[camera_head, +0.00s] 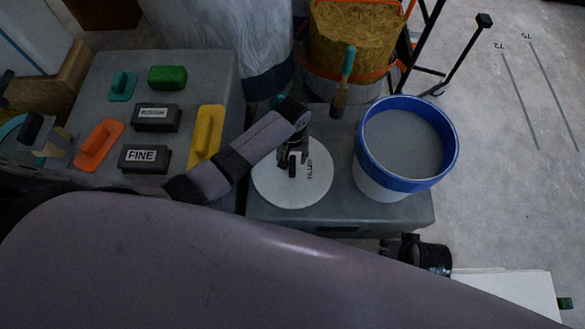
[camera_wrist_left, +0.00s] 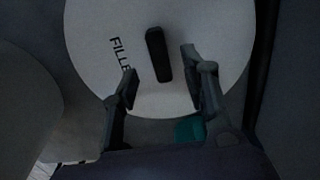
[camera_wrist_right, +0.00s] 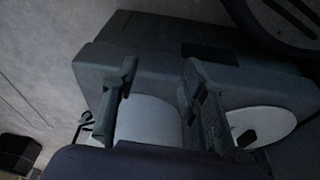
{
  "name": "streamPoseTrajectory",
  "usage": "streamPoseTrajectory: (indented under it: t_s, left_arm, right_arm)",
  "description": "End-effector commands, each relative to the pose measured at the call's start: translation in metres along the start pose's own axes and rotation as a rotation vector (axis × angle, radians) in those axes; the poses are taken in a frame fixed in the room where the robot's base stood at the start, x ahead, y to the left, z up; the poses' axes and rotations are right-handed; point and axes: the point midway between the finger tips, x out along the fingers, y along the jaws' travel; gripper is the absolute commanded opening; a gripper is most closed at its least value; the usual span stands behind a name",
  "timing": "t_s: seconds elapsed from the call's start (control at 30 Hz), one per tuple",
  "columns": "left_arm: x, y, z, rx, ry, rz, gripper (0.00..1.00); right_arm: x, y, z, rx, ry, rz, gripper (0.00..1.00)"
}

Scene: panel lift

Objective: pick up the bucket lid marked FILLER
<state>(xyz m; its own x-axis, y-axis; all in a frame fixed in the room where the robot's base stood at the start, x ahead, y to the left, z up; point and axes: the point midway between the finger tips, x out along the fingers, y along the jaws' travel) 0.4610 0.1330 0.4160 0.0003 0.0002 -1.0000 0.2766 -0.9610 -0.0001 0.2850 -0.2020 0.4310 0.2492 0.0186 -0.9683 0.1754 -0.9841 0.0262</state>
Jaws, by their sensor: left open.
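The FILLER lid (camera_head: 272,187) is a flat white disc with a dark bar handle, lying on a grey case beside the bucket. In the left wrist view the lid (camera_wrist_left: 205,25) shows its FILLER lettering and black handle (camera_wrist_left: 158,55). My left gripper (camera_head: 292,160) is over the lid, open. Its fingers (camera_wrist_left: 160,72) are apart on either side of the handle's near end; contact is not visible. My right gripper (camera_wrist_right: 158,75) is open and empty, low beside the case. The lid (camera_wrist_right: 275,120) also shows at the right of the right wrist view.
A blue-rimmed bucket (camera_head: 406,187) of grey filler stands right of the lid. Another grey case (camera_head: 85,65) at left carries floats and FINE-marked block (camera_head: 145,158). Bare floor (camera_head: 500,160) lies right.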

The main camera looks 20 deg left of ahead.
Motion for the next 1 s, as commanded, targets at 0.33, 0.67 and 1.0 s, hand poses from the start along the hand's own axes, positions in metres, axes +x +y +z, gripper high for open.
streamPoseTrajectory:
  t_s: [0.33, 0.67, 1.0]
  left_arm:
    - [0.039, 0.0, 0.0, 0.0, -0.002, -0.001, 0.42]
    - [0.048, 0.0, 0.0, 0.0, 0.0, 0.0, 0.42]
    - [0.047, 0.0, 0.0, 0.0, 0.0, 0.0, 0.28]
  right_arm:
    - [-0.05, 0.003, -0.012, 0.004, 0.03, 0.005, 0.4]
    - [-0.069, 0.003, -0.014, 0.005, 0.036, 0.007, 0.4]
    - [-0.069, 0.003, -0.014, 0.005, 0.035, 0.007, 0.4]
